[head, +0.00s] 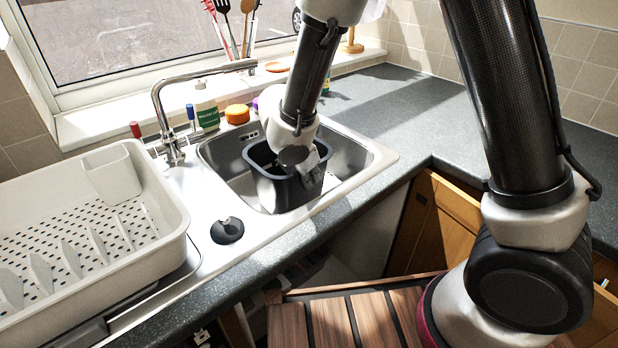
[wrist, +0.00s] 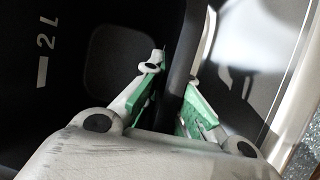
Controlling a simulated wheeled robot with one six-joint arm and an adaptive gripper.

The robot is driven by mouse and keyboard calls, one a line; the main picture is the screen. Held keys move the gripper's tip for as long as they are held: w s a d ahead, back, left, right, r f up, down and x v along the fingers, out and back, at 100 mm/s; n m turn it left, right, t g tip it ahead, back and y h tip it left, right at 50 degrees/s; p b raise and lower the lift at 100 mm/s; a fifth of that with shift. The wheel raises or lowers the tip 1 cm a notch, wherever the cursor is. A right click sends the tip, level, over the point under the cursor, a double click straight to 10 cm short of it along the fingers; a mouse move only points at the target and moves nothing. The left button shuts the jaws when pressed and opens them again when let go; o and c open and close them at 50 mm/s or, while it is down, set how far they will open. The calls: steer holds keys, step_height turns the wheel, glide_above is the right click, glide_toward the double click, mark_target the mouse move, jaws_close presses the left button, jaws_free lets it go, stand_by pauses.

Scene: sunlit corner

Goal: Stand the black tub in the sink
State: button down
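The black tub (head: 278,188) is inside the sink (head: 238,172), looking roughly upright, with its rim near the level of the sink's edge. Whether its base touches the sink floor is hidden. My gripper (head: 308,166) reaches down at the tub's right side. In the wrist view, the fingers of my gripper (wrist: 174,72) straddle the tub's side wall, one inside and one outside, with the wall filling the gap between their green pads. The tub's dark inside (wrist: 60,95) bears a pale "2 L" mark. The bright metal of the sink (wrist: 250,90) shows beyond the outer finger.
A white dish rack (head: 165,205) stands on the drainer to the left, with a black plug (head: 227,231) beside it. The tap (head: 165,120) rises behind the sink. A soap bottle (head: 206,108) and an orange item (head: 237,114) stand behind. The worktop (head: 420,110) to the right is largely clear.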

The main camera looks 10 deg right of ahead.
steer(key=c, duration=2.2)
jaws_free()
steer(key=shift+f, duration=0.15)
steer(key=o, duration=0.6)
steer(key=shift+c, duration=0.2)
